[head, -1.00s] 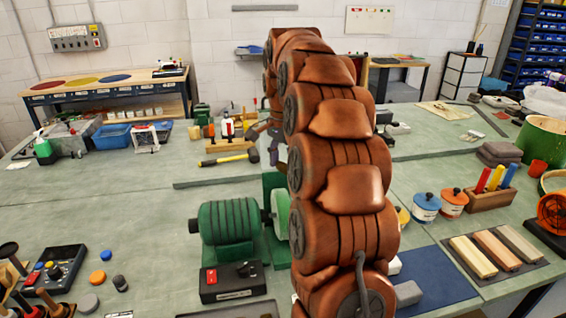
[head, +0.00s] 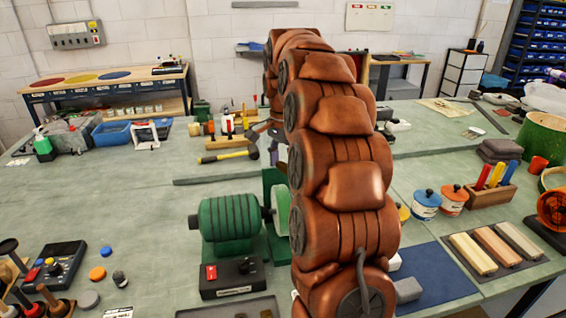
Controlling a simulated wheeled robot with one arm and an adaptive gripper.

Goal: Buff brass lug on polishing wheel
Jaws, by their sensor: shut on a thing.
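The bench polisher stands left of my arm, with a ribbed green motor (head: 230,222) on its left. The pale green polishing wheel (head: 283,210) is on the motor's right side, and my arm's copper links hide part of it. A dark control box (head: 232,277) with a red switch and a black knob sits in front of the motor. My gripper's fingers are hidden behind my arm's links; a few small dark parts show left of the arm, but I cannot tell what they are. I see no brass lug.
A yellow-handled hammer (head: 228,156) lies behind the polisher. Blue (head: 426,204) and orange (head: 453,200) pots, a block of coloured handles (head: 490,192) and a mat with bars (head: 495,250) are at right. A second control box (head: 53,266) is at left. The bench's left middle is clear.

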